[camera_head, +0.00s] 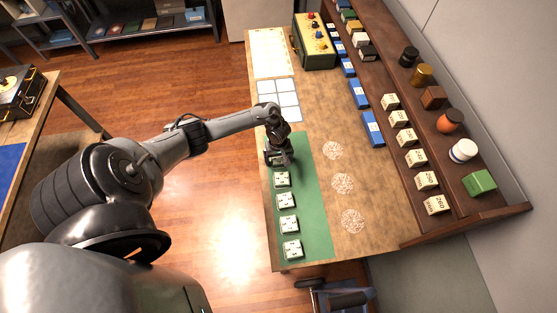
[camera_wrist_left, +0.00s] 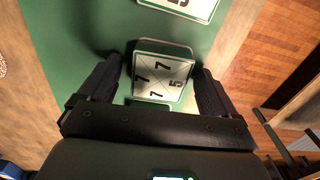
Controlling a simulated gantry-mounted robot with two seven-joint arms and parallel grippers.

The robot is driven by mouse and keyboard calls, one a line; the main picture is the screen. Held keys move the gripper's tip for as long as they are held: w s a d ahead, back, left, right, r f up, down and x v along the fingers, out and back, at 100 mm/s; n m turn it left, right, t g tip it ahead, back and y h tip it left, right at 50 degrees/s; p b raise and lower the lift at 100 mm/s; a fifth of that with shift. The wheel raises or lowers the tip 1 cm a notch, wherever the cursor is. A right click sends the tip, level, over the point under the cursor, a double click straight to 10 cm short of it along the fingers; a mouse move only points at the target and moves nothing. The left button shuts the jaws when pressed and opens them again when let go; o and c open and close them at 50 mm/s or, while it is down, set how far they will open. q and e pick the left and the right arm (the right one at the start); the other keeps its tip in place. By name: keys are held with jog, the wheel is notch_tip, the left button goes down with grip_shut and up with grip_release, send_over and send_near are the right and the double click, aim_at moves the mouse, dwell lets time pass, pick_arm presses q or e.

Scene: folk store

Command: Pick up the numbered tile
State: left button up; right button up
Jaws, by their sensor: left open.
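A numbered tile (camera_wrist_left: 162,76), white with black digits, a diagonal cross and a green edge, lies between the fingers of my left gripper (camera_wrist_left: 155,88) in the left wrist view. The fingers are open, one on each side, with a gap to the tile. Part of another tile (camera_wrist_left: 185,6) shows at the top edge. In the head view my left gripper (camera_head: 279,158) points down over the upper part of the green mat (camera_head: 310,205) and largely hides the tile beneath. Other tiles (camera_head: 282,179) lie in a column below it. My right gripper does not show.
Three speckled round patches (camera_head: 343,183) lie right of the mat. A stepped wooden rack (camera_head: 465,205) with price blocks, jars and boxes borders the table's right side. White cards (camera_head: 278,98) and a yellow-green case (camera_head: 314,42) are farther back.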

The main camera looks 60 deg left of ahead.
pick_arm(q)
jog(key=c, duration=1.2)
jog(key=shift+r, duration=0.15)
jog(key=shift+c, duration=0.2)
